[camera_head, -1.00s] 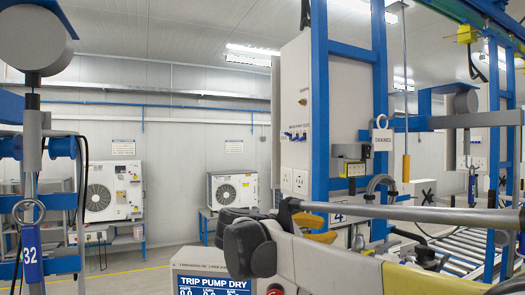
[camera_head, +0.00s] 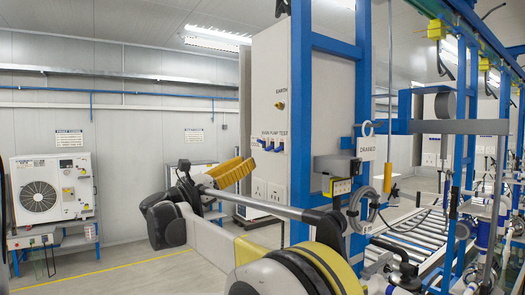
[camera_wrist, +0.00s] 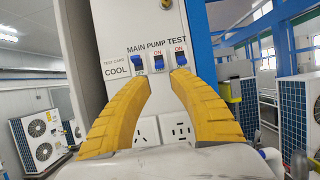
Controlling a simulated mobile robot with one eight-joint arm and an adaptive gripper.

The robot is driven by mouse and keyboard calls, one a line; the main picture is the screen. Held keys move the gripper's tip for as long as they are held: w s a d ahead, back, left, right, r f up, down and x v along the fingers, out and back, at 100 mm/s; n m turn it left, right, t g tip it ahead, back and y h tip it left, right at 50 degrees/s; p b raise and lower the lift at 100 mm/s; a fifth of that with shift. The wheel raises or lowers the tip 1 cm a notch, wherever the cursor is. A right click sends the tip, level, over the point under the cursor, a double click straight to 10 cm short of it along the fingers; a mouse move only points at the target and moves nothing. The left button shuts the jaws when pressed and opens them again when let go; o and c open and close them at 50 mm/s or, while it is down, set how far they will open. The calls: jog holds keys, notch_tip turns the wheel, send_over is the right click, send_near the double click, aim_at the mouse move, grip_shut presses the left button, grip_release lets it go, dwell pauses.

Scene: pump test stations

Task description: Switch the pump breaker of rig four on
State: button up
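A row of three small blue breakers is on the white panel (camera_head: 268,100), under the label MAIN PUMP TEST. In the wrist view the middle breaker, the pump breaker (camera_wrist: 158,63), has a red ON mark showing above its blue lever, which appears to be down. The main breaker (camera_wrist: 139,63) is to its left and the test breaker (camera_wrist: 180,57) to its right. My gripper (camera_wrist: 161,80) is open and empty, its yellow fingertips just below the row, one on each side of the pump breaker. Contact cannot be told. In the head view my gripper (camera_head: 247,166) faces the panel from the left.
White sockets (camera_wrist: 178,128) are on the panel below the breakers. A blue frame post (camera_head: 300,110) borders the panel. A brass EARTH stud (camera_wrist: 166,4) is above the breakers. A tag reading DRAINED (camera_head: 367,149) hangs to the right. Floor at the left is open.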

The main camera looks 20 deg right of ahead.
aim_at(269, 149)
jog(key=x, duration=0.7)
jog(key=shift+d+p, duration=0.3)
jog(key=shift+p, duration=0.15)
